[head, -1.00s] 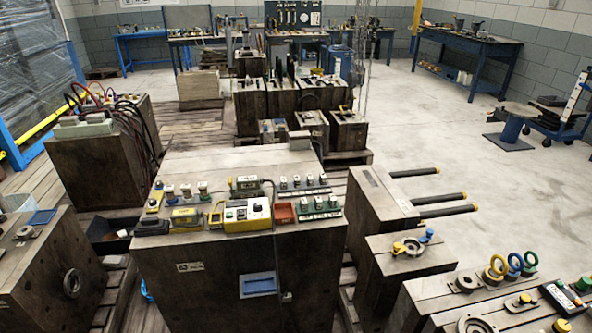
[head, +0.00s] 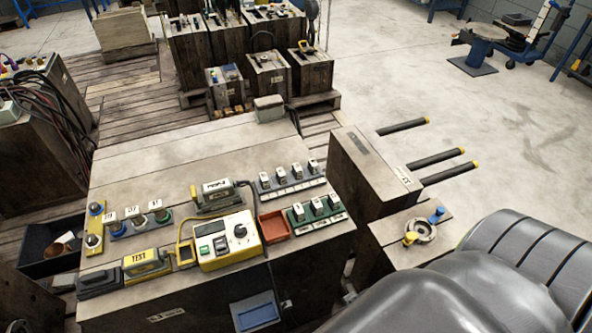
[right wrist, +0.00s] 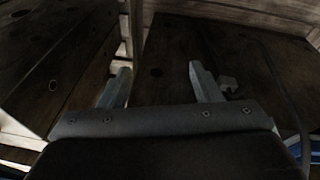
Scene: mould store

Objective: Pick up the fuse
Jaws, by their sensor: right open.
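No single fuse stands out for certain. Small white-tagged, fuse-like blocks stand upright in a row on a grey strip (head: 292,190) and on a green holder (head: 322,221), both on the wooden block top at the right of the yellow-white tester (head: 228,240). My right gripper (right wrist: 162,82) is open and empty in the right wrist view, its two fingers apart over dark wooden blocks. In the head view my right arm fills the lower right, and its gripper is out of sight. My left gripper is not in view.
A reddish tray (head: 275,225) lies between tester and green holder. A block with a round flange (head: 420,231) stands to the right. Tagged plugs (head: 137,222) and a yellow TEST unit (head: 141,262) are at left. The block top's rear is mostly clear.

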